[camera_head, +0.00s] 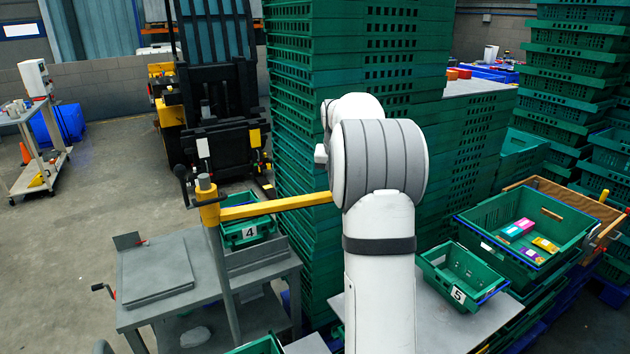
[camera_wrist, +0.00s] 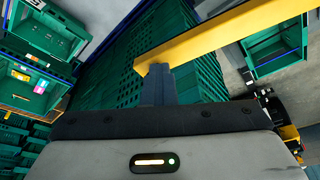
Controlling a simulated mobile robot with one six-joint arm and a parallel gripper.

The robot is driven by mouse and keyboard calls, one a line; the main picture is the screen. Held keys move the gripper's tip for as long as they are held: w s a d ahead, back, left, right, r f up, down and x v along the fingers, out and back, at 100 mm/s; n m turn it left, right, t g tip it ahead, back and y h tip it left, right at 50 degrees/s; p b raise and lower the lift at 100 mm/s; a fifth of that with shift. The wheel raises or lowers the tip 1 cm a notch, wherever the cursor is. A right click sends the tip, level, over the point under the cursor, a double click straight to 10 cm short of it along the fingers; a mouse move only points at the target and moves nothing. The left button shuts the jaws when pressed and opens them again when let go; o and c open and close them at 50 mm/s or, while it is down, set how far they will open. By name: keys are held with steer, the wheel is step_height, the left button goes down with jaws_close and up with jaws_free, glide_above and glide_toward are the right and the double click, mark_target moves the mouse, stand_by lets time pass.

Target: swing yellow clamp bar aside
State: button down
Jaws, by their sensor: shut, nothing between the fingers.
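The yellow clamp bar (camera_head: 275,206) reaches out level from a yellow collar (camera_head: 208,208) on a grey post, over the grey bench. Its right end goes behind my white arm in the head view. In the wrist view the bar (camera_wrist: 225,37) runs diagonally across the upper part. My gripper (camera_wrist: 157,70) is shut and empty, with its dark fingertips at the bar's free end. The tips overlap the bar's lower edge; I cannot tell whether they touch it. My gripper is hidden behind my arm in the head view.
Tall stacks of green crates (camera_head: 400,40) stand behind the bar. Green crate 4 (camera_head: 247,233) is under the bar. Crate 5 (camera_head: 462,272) and a larger crate (camera_head: 480,222) with several small packages stand at right. A forklift (camera_head: 215,95) is behind, with open floor at left.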

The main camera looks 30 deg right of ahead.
steer(key=w+d+n+p, duration=0.1)
steer(key=w+n+p, duration=0.1)
steer(key=w, duration=0.4)
steer(key=shift+y+p, duration=0.3)
steer(key=shift+p, duration=0.2)
steer(key=shift+d, duration=0.1)
steer(key=s+b, duration=0.1)
steer(key=s+a+b, duration=0.1)
steer(key=s, duration=0.1)
steer(key=shift+s+a+r+b, duration=0.35)
steer(key=shift+a+b, duration=0.05)
steer(key=b+v, duration=0.1)
steer(key=v, duration=0.9)
